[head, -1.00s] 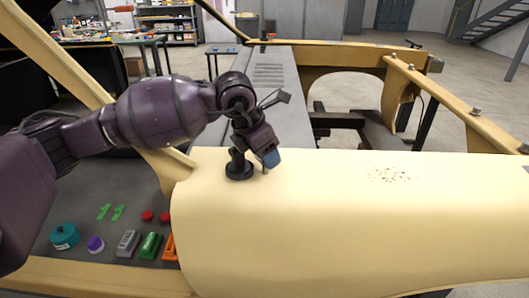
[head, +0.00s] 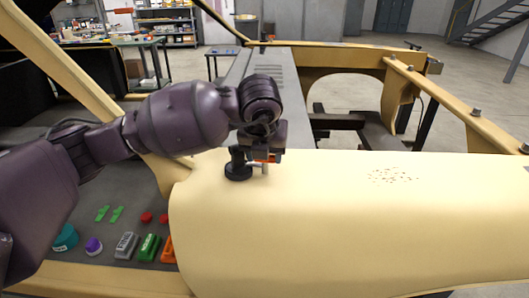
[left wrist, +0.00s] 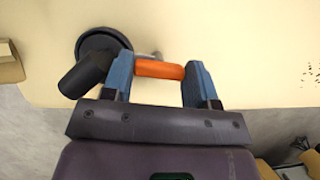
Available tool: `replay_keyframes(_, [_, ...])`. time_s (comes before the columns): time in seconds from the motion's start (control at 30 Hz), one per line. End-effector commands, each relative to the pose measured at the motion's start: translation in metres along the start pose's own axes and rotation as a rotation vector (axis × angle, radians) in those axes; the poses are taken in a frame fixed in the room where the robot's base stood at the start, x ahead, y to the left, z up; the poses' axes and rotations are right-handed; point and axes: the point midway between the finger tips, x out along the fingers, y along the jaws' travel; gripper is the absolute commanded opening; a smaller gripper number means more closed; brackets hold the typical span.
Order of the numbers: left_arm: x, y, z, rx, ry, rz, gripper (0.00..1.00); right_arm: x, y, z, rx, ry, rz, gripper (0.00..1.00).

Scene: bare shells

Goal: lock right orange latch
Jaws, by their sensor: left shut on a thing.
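The orange latch handle (left wrist: 160,70) lies between the two blue fingers of my left gripper (left wrist: 158,80) in the left wrist view, and the gripper is shut on it. A short grey metal pin (left wrist: 156,55) shows just behind the handle. In the head view a little orange of the latch (head: 268,158) shows under my left gripper (head: 262,157). A black round knob base (head: 238,171) stands on the cream panel (head: 350,220) just left of the latch; it also shows in the left wrist view (left wrist: 100,42). My right gripper is not in view.
A control panel with coloured buttons and switches (head: 125,244) lies at the lower left. A yellow frame post (head: 70,75) rises on the left and a yellow rail (head: 440,92) runs on the right.

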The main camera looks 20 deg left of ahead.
Motion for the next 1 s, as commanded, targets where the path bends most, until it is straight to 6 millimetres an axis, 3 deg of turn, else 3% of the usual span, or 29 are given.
replay_keyframes(0.3, [-0.002,-0.001,0.002,-0.127,-0.004,0.051,0.30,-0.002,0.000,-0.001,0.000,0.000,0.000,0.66])
replay_keyframes(0.87, [-0.001,-0.001,0.001,-0.158,-0.003,0.063,0.30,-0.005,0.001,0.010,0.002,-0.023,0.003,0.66])
replay_keyframes(0.9, [-0.001,-0.001,0.001,-0.158,-0.003,0.063,0.55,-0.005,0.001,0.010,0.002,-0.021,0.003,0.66])
replay_keyframes(1.0, [-0.001,-0.001,0.001,-0.157,-0.003,0.063,0.71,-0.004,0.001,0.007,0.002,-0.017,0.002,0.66])
